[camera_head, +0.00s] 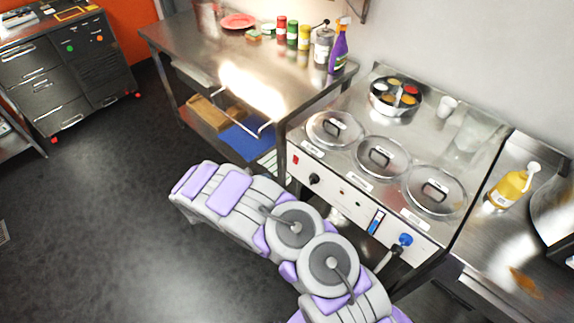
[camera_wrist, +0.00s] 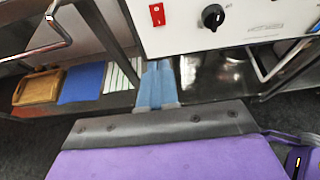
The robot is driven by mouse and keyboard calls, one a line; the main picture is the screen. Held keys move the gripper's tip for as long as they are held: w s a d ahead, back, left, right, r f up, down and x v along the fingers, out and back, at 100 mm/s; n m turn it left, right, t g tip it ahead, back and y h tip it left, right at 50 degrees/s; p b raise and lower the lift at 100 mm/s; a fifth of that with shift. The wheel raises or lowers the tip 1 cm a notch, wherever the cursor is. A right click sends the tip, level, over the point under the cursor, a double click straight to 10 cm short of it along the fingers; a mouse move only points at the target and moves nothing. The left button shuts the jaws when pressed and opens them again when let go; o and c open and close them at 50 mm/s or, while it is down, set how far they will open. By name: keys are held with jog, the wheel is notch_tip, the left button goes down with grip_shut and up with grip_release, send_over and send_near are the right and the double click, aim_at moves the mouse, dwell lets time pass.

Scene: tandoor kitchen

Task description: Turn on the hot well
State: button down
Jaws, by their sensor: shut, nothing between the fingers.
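The hot well (camera_head: 330,185) is a steel counter unit with three round, clear-lidded wells and a white front panel. A red switch (camera_head: 295,160) sits at the panel's left end, with a black knob (camera_head: 314,179) to its right. The wrist view shows the red switch (camera_wrist: 157,14) and black knob (camera_wrist: 213,17) close up, at the top. My gripper (camera_wrist: 157,68) is shut and empty, its blue-grey fingers pointing toward the panel's lower edge, below the switch in the picture and apart from it. In the head view I cannot make out the fingers.
A yellow bottle (camera_head: 510,188) stands on the right counter. A blue fitting (camera_head: 405,240) sits at the panel's right. Left floor is clear.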

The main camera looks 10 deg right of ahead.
jog(key=shift+d, duration=0.15)
jog(key=b, duration=0.3)
send_near(294, 163)
jog(key=f+x, duration=0.1)
jog(key=x, duration=0.4)
jog(key=shift+w+d+r, duration=0.1)
jog(key=shift+w+d, duration=0.25)
jog(key=shift+d, duration=0.2)
jog(key=shift+w+d, duration=0.1)
jog(key=shift+d, duration=0.05)
